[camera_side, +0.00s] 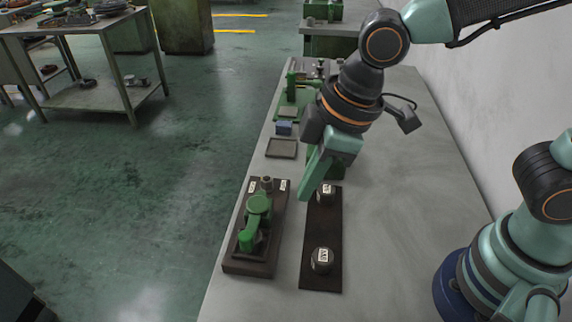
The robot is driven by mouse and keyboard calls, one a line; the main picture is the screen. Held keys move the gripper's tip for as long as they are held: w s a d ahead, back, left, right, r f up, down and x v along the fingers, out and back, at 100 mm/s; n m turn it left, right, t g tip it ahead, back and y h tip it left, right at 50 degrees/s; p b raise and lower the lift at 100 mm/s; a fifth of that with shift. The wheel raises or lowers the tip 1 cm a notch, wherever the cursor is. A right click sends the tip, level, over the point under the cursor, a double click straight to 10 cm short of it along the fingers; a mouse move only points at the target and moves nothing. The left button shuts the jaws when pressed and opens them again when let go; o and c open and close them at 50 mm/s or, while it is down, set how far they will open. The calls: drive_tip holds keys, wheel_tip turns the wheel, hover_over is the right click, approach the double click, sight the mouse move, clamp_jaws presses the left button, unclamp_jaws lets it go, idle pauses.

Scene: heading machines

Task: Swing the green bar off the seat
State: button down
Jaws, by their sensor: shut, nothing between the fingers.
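The green bar (256,220) lies along a dark base block (262,268) at the front left of the bench. Its rounded far end is near a small round post, and its near end reaches toward the block's front. The seat cannot be told apart under the bar. My gripper (304,196) points down, shut and empty, to the right of the bar and apart from it. It hangs by the far end of a dark strip (321,220), close to a labelled dark piece (326,192).
A second labelled dark piece (321,260) sits on the strip's near end. Behind the block are a shallow square tray (282,148), a small blue block (284,128) and green machine parts (290,98). The bench (390,240) is clear right of the strip; a wall stands beyond.

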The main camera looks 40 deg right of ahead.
sight(252, 220)
drive_tip(key=x, duration=0.3)
drive_tip(key=a+x, duration=0.1)
drive_tip(key=x, duration=0.3)
drive_tip(key=a+x, duration=0.1)
drive_tip(key=x, duration=0.2)
drive_tip(key=shift+w+a, duration=0.3)
drive_tip(key=shift+w, duration=0.15)
drive_tip(key=shift+w+a+f, duration=0.1)
drive_tip(key=shift+w+a, duration=0.25)
drive_tip(key=shift+a, duration=0.1)
drive_tip(key=shift+w+a, duration=0.1)
drive_tip(key=shift+a, duration=0.05)
